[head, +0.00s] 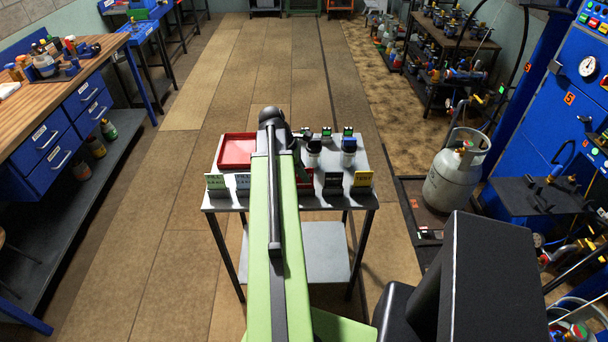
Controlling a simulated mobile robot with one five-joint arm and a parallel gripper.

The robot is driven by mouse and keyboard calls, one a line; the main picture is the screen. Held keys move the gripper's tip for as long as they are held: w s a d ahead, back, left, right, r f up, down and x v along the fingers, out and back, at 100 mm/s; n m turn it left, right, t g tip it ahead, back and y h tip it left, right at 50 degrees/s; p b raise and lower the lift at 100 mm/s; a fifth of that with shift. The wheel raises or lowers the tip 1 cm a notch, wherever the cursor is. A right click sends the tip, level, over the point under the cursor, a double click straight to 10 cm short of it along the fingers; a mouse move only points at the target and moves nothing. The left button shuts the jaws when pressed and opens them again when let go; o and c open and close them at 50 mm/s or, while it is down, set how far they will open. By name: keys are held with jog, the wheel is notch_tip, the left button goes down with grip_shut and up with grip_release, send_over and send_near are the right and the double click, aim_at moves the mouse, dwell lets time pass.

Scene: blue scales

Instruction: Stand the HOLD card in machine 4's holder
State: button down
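The cart (355,202) also carries a red tray (237,150) and small dark-capped items. A blue machine (550,115) marked 5 is at right, with a gas cylinder (458,170) before it. A wooden workbench (75,75) is at left. The floor behind the cart is clear.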

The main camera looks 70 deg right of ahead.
jog(key=shift+f+b, duration=0.95)
jog(key=c, duration=1.5)
grip_release()
jog(key=shift+c, duration=0.2)
jog(key=shift+r, duration=0.1)
jog(key=p+v, duration=1.6)
jog(key=v, duration=0.1)
jog(key=shift+r, duration=0.1)
